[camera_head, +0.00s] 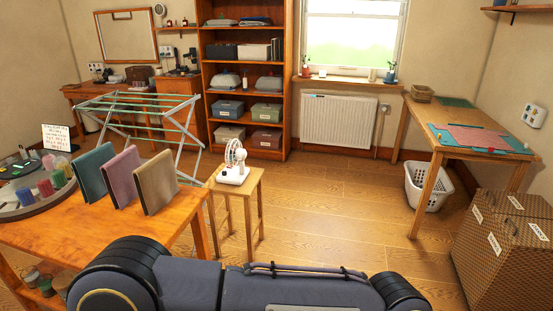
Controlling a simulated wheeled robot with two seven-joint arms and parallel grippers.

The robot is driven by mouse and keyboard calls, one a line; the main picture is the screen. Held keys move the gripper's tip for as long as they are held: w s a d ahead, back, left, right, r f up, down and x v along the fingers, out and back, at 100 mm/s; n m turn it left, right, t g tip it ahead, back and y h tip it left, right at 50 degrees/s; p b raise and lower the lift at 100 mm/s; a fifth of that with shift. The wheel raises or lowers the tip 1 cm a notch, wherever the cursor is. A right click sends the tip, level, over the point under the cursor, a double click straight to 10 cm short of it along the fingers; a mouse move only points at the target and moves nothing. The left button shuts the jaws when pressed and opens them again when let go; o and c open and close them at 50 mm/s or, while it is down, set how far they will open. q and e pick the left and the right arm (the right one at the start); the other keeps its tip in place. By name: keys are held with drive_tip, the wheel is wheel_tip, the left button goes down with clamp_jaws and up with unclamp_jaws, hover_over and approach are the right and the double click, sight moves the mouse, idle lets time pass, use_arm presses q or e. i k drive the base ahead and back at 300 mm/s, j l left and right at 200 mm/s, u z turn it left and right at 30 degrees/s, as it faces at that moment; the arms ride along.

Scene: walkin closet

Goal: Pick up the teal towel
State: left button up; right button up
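The teal towel (94,173) stands upright on the wooden table at the lower left, a flat folded panel. It is the leftmost of three similar towels, with a pink one (124,178) in the middle and a beige one (157,182) on the right. The three stand side by side with small gaps. A large dark arm link of mine crosses the bottom of the view in front of the table. Neither of my grippers shows, so their distance to the towel cannot be seen.
On the same table (178,212), a round grey tray (38,207) with coloured rolls and a small sign (56,137) stand left of the towels. A drying rack (150,112) is behind. A stool (236,186) with a white fan (234,165) stands right. Floor (330,205) is clear mid-room.

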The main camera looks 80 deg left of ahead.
sight(86, 167)
drive_tip(key=u, duration=3.95)
